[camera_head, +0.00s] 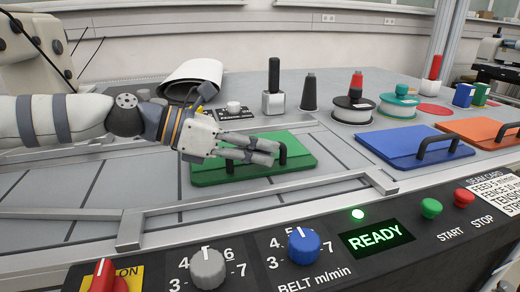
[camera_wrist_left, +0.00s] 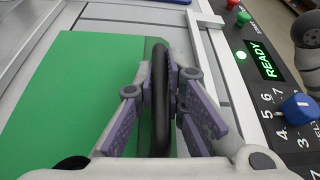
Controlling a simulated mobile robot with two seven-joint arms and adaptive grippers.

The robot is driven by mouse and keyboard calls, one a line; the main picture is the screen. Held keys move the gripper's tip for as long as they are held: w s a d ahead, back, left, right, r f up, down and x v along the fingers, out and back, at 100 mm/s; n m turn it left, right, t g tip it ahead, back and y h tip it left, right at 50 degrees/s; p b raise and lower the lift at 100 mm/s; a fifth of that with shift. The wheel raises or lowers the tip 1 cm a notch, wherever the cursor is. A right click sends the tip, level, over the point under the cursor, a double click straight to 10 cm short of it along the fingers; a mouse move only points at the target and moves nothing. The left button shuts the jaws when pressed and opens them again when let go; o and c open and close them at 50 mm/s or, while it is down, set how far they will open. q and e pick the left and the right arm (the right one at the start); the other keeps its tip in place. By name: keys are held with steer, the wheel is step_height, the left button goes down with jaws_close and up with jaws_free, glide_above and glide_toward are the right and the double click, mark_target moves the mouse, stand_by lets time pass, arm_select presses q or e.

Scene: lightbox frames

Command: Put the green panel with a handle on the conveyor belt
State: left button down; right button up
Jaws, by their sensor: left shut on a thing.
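My left gripper (camera_head: 268,150) reaches in from the left over the panel and is shut on the handle. In the left wrist view, the gripper's purple-lined fingers (camera_wrist_left: 162,92) press on both sides of the handle (camera_wrist_left: 159,125), with the green panel (camera_wrist_left: 70,85) beneath. My right gripper is not in view.
A blue panel (camera_head: 400,143) and an orange panel (camera_head: 478,130) with black handles lie to the right. Spools (camera_head: 352,109) and a black-topped block (camera_head: 274,100) stand behind. The front console has a blue knob (camera_head: 303,246) and a lit READY display (camera_head: 376,238).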

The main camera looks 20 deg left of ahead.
arm_select(q)
steer(key=c, duration=1.7)
jaws_free()
steer(key=shift+f, duration=0.1)
steer(key=shift+o, duration=0.2)
